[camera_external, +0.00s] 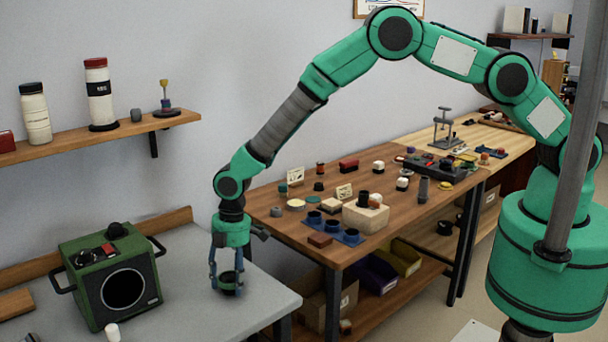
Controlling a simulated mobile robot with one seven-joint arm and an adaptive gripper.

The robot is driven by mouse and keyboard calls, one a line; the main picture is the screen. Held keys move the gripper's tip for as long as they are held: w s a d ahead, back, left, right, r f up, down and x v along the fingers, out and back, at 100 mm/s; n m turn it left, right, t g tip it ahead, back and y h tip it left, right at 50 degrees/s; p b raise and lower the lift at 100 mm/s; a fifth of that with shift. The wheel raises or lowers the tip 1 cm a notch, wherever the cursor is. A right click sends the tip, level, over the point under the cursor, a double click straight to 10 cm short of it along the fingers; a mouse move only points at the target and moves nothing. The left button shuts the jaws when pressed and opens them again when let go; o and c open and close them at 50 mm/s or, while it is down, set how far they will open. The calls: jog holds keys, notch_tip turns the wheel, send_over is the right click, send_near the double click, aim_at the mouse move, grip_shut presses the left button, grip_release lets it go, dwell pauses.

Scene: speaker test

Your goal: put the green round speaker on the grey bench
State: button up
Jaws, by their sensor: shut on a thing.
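My gripper (228,278) points down over the right part of the grey bench (195,315). It is shut on a small dark round thing (230,281), low at the bench top. The fingers partly cover this thing; I cannot tell whether it is the green round speaker, or whether it touches the bench. A boxy green unit (82,258) with a round black front and side handles stands on the bench to the left.
A small white cylinder (113,332) stands at the bench's front. A wooden table (290,225) to the right holds blue cups, a light block and many small items. A wall shelf (100,137) with bottles hangs above the bench. Bare bench surrounds my gripper.

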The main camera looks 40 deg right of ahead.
aim_at(234, 275)
jog(key=shift+f, duration=0.15)
jog(key=o, duration=1.5)
jog(key=shift+c, duration=0.2)
notch_tip(234, 275, up, 12)
jog(key=d+p, duration=0.1)
jog(key=shift+d, duration=0.2)
